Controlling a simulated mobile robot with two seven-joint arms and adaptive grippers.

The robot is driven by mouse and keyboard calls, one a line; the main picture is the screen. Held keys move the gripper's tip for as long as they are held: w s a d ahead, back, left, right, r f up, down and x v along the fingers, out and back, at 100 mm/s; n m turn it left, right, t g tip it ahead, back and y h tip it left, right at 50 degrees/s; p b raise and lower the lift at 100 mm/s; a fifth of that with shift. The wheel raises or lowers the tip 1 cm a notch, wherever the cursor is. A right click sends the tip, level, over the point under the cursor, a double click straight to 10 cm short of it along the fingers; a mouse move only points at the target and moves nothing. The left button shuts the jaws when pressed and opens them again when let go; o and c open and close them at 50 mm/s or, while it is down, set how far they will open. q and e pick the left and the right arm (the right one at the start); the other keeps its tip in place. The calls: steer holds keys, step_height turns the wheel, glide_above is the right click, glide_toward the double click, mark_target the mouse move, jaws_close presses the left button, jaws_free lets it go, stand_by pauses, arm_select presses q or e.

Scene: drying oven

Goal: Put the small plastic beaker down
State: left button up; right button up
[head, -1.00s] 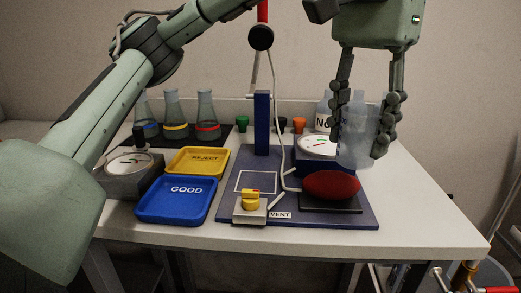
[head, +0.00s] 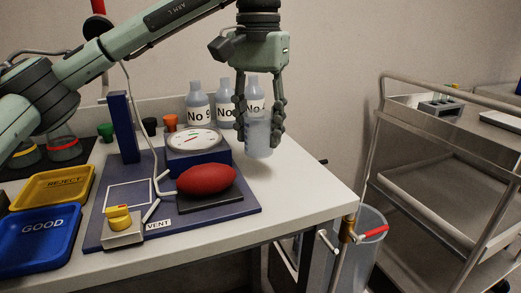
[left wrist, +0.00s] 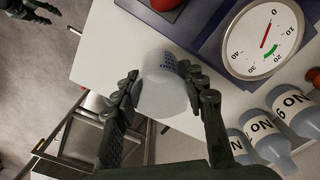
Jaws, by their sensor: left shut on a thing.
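The small plastic beaker (head: 259,140) is translucent and upright. My left gripper (head: 259,118) is shut on it, one finger on each side, over the right part of the white table (head: 300,198). Whether its base touches the tabletop I cannot tell. The left wrist view shows the beaker (left wrist: 162,88) between the fingers, with blue print on its wall. A dark fingered shape, likely my right gripper (left wrist: 38,10), shows at that view's upper left corner; its state is unclear.
Bottles labelled No (head: 198,108) stand behind the beaker. Left of it are a round dial gauge (head: 193,141) and a red oval bulb (head: 206,179) on a blue base (head: 239,205). Clear tabletop lies right of the base, up to the table edge. A metal cart (head: 430,190) stands right.

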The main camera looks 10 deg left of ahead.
mark_target(261, 150)
arm_select(q)
steer(key=shift+w+d+f, duration=0.15)
steer(key=shift+w+f, duration=0.1)
steer(key=shift+w, duration=0.1)
steer(key=shift+w+f, duration=0.1)
steer(key=shift+f, duration=0.2)
step_height(261, 150, down, 3)
steer(key=shift+r, duration=0.2)
steer(key=shift+f+b, duration=0.3)
steer(key=shift+f, duration=0.15)
arm_select(e)
steer(key=shift+s+d+r, duration=0.1)
steer(key=shift+r, duration=0.75)
arm_select(q)
steer(key=shift+f, duration=0.15)
arm_select(e)
steer(key=shift+s+f, duration=0.15)
steer(key=shift+f, duration=0.05)
arm_select(q)
steer(key=o, duration=0.9)
arm_select(e)
steer(key=shift+s+r, duration=0.1)
steer(key=shift+r, duration=0.1)
